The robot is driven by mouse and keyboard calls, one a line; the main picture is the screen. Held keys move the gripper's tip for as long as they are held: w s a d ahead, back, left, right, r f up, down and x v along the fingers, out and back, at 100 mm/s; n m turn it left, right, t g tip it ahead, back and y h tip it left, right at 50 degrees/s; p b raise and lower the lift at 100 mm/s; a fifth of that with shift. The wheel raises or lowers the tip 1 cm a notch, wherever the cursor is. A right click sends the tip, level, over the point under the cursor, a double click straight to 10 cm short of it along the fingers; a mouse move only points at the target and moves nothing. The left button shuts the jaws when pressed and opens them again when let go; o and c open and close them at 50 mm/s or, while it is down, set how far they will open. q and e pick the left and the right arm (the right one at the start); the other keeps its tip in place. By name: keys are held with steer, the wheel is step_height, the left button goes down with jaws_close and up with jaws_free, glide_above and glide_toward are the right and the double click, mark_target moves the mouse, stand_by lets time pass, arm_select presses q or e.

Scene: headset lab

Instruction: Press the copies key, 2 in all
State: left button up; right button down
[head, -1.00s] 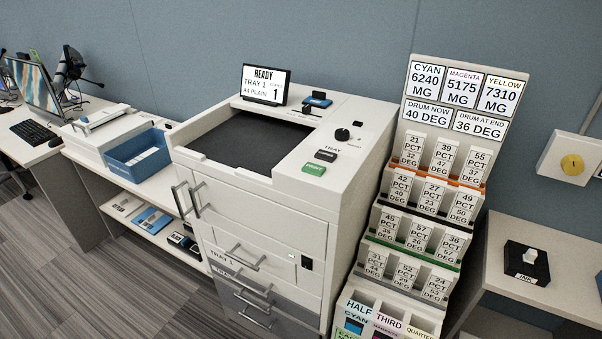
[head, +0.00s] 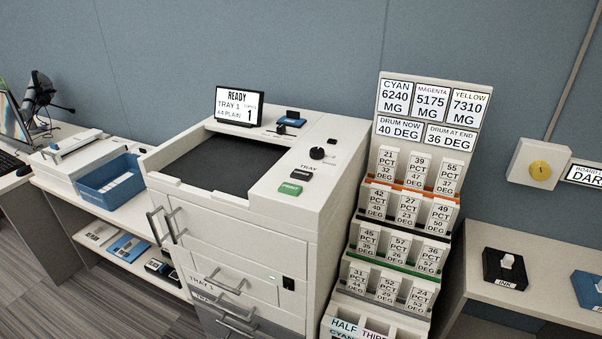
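The white copier (head: 240,222) stands in the middle of the head view. Its display (head: 239,106) reads READY, TRAY 1, A4 PLAIN and a large 1 under a small label that seems to say copies. On its top right are a green key (head: 289,188), a black key (head: 302,174) by the word TRAY, and a round black knob (head: 317,153). A small black slider-like part (head: 281,129) and a blue-topped black block (head: 292,118) sit right of the display. I cannot tell which control is the copies key. Neither gripper is in view.
A tiered rack (head: 365,225) of labelled cards stands close on the copier's right. A blue bin (head: 110,183) sits on the left counter. A right-hand table (head: 530,270) holds a black INK block (head: 505,268).

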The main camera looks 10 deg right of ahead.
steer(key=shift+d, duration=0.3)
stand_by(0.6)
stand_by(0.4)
